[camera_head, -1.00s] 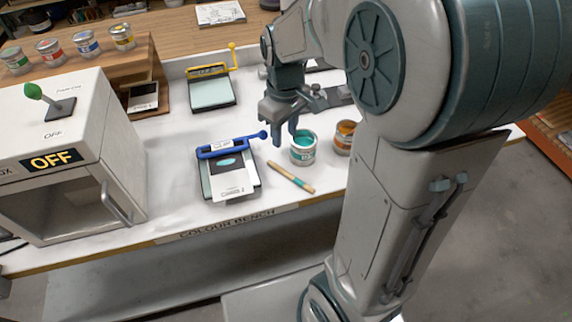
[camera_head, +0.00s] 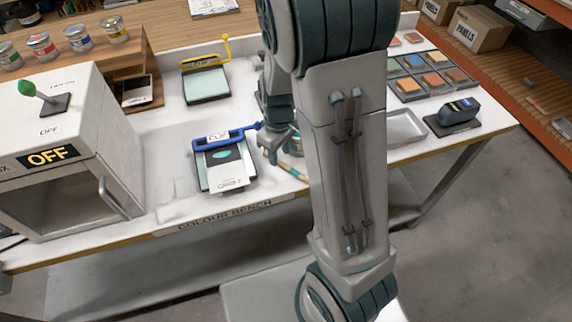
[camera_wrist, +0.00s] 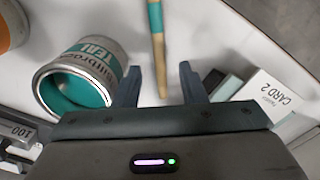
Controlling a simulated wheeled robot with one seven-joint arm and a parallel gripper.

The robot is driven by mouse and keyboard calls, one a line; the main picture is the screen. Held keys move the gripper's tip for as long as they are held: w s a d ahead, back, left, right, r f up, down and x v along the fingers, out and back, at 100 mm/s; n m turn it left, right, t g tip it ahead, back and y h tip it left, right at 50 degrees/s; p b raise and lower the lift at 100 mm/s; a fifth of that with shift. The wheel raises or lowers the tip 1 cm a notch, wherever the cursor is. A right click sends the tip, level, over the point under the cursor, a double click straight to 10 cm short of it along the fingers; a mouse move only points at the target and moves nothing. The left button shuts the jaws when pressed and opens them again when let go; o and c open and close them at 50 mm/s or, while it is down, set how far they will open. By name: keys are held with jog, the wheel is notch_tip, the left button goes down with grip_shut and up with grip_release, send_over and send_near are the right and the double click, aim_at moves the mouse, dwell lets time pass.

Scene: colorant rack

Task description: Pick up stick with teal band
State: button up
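The wooden stick with a teal band (camera_wrist: 157,45) lies on the white bench in the wrist view, its bare end between my fingers in the picture and its teal band beyond them, near the top edge. My gripper (camera_wrist: 161,85) is open, with a finger on each side of the stick and a gap on both sides. In the head view my gripper (camera_head: 272,150) is low over the bench, right of the blue clip; a short piece of the stick (camera_head: 293,172) shows below it. My arm hides the rest.
An open can labelled TEAL (camera_wrist: 98,58) stands close beside my left finger in the wrist view. A white card marked CARD 2 (camera_wrist: 268,98) lies to the right. The blue-clipped board (camera_head: 205,180) is left of my gripper.

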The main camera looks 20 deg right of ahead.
jog(key=shift+f, duration=1.3)
grip_shut()
jog(key=shift+r, duration=0.15)
